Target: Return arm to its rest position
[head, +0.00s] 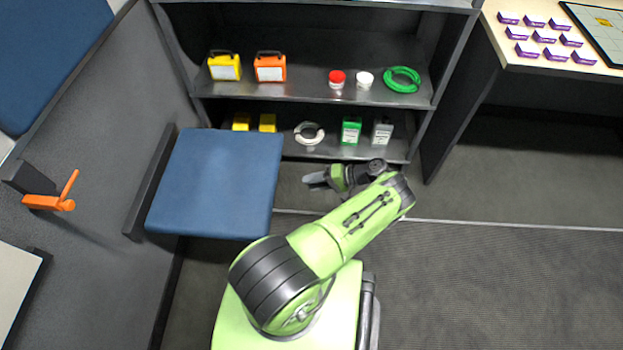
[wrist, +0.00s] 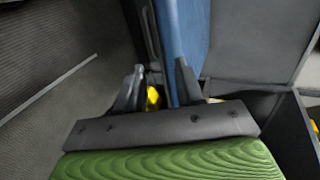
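My gripper (head: 316,180) is at the end of my green arm, in front of the shelf unit and just right of the blue fold-down seat in the head view. In the wrist view its two dark fingers (wrist: 159,68) stand apart, and nothing is held between them. The blue seat (head: 214,180) shows edge-on beyond the fingers in the wrist view (wrist: 181,35). The arm is bent, with its forearm reaching up and to the right over my base. The elbow and forearm hide part of the floor.
A dark shelf unit (head: 310,93) holds yellow and orange cases, small tubs, a green coil (head: 402,80) and bottles. An orange handle (head: 50,200) juts from the left wall. A desk (head: 520,62) with purple cards stands right. Floor at lower right (head: 500,280) is clear.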

